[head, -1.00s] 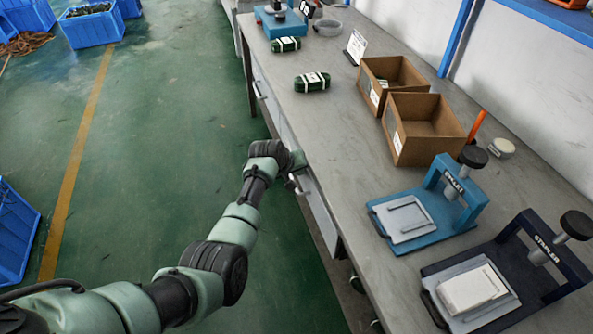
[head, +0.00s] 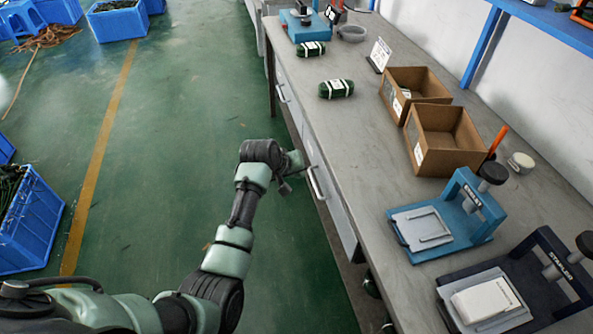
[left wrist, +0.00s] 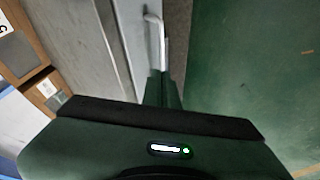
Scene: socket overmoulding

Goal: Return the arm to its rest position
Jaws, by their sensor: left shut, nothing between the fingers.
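My left arm reaches up from the lower left in the head view. Its gripper (head: 297,161) is shut and empty, over the floor side of the workbench (head: 360,160), close to a drawer handle (head: 316,182). In the left wrist view the two dark green fingers (left wrist: 162,90) lie together with nothing between them, and the handle shows just beyond their tips. I cannot tell whether they touch it. My right gripper is in neither view.
The bench holds a blue press (head: 450,220), a dark press (head: 530,290), two cardboard boxes (head: 447,140), and green bundles (head: 336,89). Blue crates (head: 32,225) stand on the floor at left. The green floor (head: 160,190) between crates and bench is clear.

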